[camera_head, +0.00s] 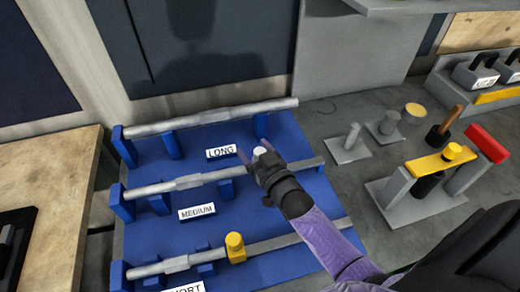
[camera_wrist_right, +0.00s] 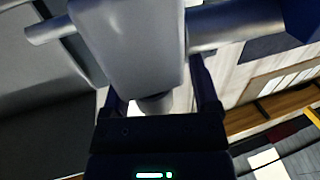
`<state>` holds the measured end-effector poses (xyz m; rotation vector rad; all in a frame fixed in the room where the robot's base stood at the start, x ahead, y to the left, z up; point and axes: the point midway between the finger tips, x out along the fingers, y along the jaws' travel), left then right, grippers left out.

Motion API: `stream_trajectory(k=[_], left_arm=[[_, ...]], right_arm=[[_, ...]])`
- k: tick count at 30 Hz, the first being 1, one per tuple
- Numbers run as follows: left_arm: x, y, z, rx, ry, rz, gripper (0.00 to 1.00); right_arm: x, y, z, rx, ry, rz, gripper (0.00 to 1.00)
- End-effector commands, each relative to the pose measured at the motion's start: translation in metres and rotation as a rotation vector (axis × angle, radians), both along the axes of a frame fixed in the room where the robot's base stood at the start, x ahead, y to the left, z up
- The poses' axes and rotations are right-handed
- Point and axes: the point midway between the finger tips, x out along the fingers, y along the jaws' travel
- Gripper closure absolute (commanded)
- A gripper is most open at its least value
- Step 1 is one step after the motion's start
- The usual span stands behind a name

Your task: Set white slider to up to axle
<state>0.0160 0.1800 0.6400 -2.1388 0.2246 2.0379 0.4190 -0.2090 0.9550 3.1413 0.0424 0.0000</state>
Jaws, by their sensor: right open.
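The white slider's pale top (camera_head: 260,151) shows between the fingers of my right gripper (camera_head: 254,153) in the head view; the gripper and wrist hide most of the rest. It appears to sit on the medium axle (camera_head: 188,182), which runs behind my wrist. In the right wrist view, a large grey-white block (camera_wrist_right: 130,40) has a bar running out on both sides, and its rounded stub (camera_wrist_right: 152,104) lies between my open fingers. I cannot tell whether the fingers touch it. My left gripper is not in view.
The blue rack (camera_head: 150,245) also holds the long axle (camera_head: 210,117) and the short axle (camera_head: 180,263), which carries a yellow slider (camera_head: 235,247). To the right stand grey posts (camera_head: 349,142), a yellow-topped fixture (camera_head: 425,165) and a red block (camera_head: 487,143). A wooden table (camera_head: 50,175) is at left.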

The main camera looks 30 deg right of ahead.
Motion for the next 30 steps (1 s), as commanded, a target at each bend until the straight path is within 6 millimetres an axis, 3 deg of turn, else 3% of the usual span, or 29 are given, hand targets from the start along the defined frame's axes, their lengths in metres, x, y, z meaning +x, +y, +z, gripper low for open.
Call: stream_trajectory(k=[9, 13, 18, 30], left_arm=[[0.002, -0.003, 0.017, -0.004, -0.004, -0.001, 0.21], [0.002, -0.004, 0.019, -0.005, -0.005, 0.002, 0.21], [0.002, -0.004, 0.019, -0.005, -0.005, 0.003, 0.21], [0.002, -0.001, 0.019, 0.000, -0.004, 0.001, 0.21]], right_arm=[[-0.065, -0.002, 0.001, 0.002, 0.004, 0.000, 0.22], [-0.084, -0.002, 0.001, 0.001, 0.002, 0.001, 0.22], [-0.093, -0.002, 0.000, 0.001, 0.001, 0.001, 0.22], [-0.093, -0.002, 0.000, 0.001, 0.001, 0.001, 0.22]])
